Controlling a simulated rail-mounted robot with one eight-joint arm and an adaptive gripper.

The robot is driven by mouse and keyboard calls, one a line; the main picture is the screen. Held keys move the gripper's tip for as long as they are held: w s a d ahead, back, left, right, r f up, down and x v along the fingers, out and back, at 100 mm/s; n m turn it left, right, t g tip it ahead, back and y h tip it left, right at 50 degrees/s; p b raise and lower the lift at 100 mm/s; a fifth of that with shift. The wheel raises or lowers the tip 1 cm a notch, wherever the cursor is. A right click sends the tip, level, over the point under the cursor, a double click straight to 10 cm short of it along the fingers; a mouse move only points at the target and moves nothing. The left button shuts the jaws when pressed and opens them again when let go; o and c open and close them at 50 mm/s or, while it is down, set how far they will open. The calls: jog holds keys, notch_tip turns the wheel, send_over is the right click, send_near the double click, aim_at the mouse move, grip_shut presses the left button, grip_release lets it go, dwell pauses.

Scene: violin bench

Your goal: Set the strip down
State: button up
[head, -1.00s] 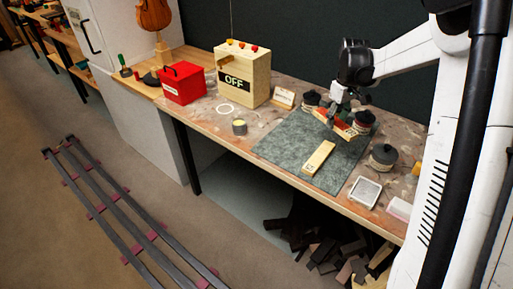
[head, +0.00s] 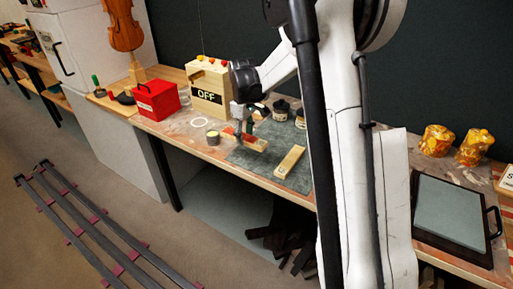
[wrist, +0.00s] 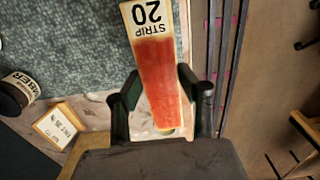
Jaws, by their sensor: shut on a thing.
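My gripper (head: 243,127) is over the left end of the grey-green mat (head: 245,159). It is shut on a strip (head: 256,144) with a red-orange face. In the wrist view the strip (wrist: 157,70) lies between both fingers (wrist: 158,90), its pale end marked "STRIP 20" pointing away from me over the mat. I cannot tell whether its underside touches the mat. Another pale strip (head: 290,160) lies flat on the mat, to the right of the held one.
A small tin (head: 212,138) stands just left of my gripper. Dark-lidded jars (head: 281,110) stand behind the mat. A red box (head: 157,100) and a cream "OFF" box (head: 209,85) are further left. A small card (wrist: 57,124) shows beside the mat.

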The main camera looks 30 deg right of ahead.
jog(key=d+f, duration=0.1)
jog(key=d, duration=0.1)
jog(key=w+d+f, duration=0.1)
jog(key=d+f, duration=0.1)
jog(key=d, duration=0.1)
jog(key=w+d+f, duration=0.1)
jog(key=d, duration=0.1)
jog(key=shift+d+f+b, duration=0.15)
jog(key=shift+f+b, duration=0.15)
jog(key=shift+f, duration=2)
jog(key=shift+f+b, duration=0.15)
jog(key=shift+b, duration=0.25)
jog(key=o, duration=1.2)
